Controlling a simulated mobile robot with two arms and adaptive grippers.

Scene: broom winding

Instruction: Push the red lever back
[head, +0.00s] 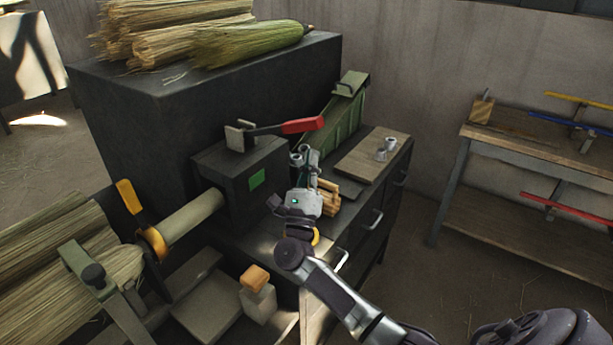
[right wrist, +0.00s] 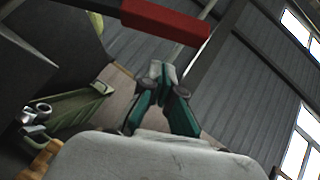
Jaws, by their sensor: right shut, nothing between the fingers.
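The red lever (head: 300,125) is a dark bar with a red grip, mounted on top of a dark box (head: 245,172) with a green square on its face. In the head view the lever points to the right, nearly level. Its red grip (right wrist: 170,18) also crosses the top of the right wrist view. My right gripper (head: 303,155) is shut and empty, pointing up just below the red grip. In the right wrist view its fingertips (right wrist: 162,70) meet below the grip, with a visible gap in the picture. My left gripper is not in view.
A broom bundle (head: 60,245) and a yellow handle (head: 130,196) are at the left. Straw bundles (head: 170,35) lie on the tall dark cabinet behind. Wooden blocks (head: 328,196) and a board with metal pieces (head: 372,155) are right of my gripper.

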